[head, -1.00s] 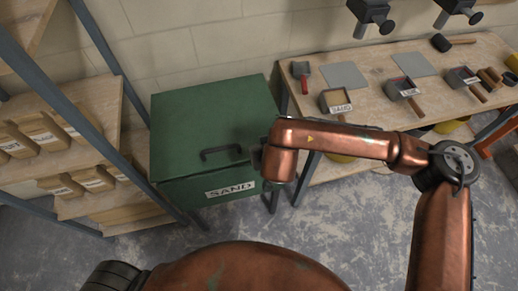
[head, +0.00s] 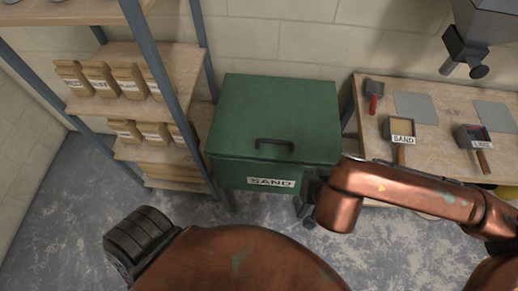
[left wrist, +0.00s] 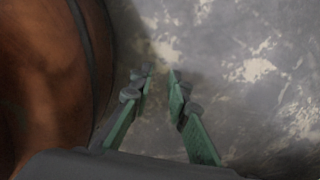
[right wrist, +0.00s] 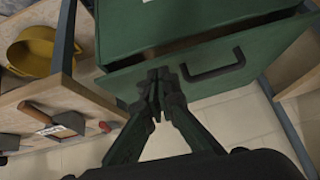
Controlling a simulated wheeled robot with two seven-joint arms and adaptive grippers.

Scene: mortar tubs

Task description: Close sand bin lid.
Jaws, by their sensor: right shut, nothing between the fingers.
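The green sand bin (head: 232,173) stands between the shelf and the workbench, with a white SAND label (head: 270,183) on its front. Its green lid (head: 275,105) has a dark handle (head: 274,142) and lies almost flat over the bin in the head view. In the right wrist view a narrow brownish gap shows between the bin's body (right wrist: 150,25) and the lid (right wrist: 215,80). My right gripper (right wrist: 157,80) is shut and empty, close to the lid's front edge; contact is unclear. My left gripper (left wrist: 157,75) is open and empty above the floor.
Shelves (head: 165,110) with paper bags stand left of the bin. A workbench (head: 440,150) with labelled trays and a red-handled tool (head: 374,95) stands to the right. Dark fixtures (head: 465,50) hang above it. Bare floor (head: 70,220) shows at front left.

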